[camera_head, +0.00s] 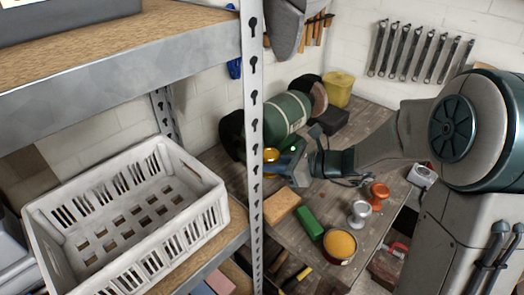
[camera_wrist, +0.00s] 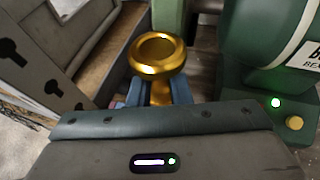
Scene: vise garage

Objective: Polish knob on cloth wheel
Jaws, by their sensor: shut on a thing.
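My gripper (camera_head: 284,165) is shut on a shiny gold knob (camera_head: 271,154), close in front of the bench polisher. In the wrist view the gold knob (camera_wrist: 157,68) stands up between the blue fingers, its round dished head facing the camera. The green polisher body (camera_head: 285,118) has a dark wheel (camera_head: 231,134) at its left, partly behind the shelf post, and a brownish wheel (camera_head: 313,95) at its right. I cannot tell which is cloth or whether the knob touches the left wheel. In the wrist view the polisher (camera_wrist: 265,50) shows a lit green lamp (camera_wrist: 275,103).
A metal shelf post (camera_head: 254,110) stands left of my gripper, beside a white crate (camera_head: 203,213). On the bench are a tan block (camera_head: 281,206), a green bar (camera_head: 308,222), an orange-filled tin (camera_head: 339,246), a silver knob (camera_head: 359,214) and a copper knob (camera_head: 379,196). A yellow container (camera_head: 339,89) stands behind.

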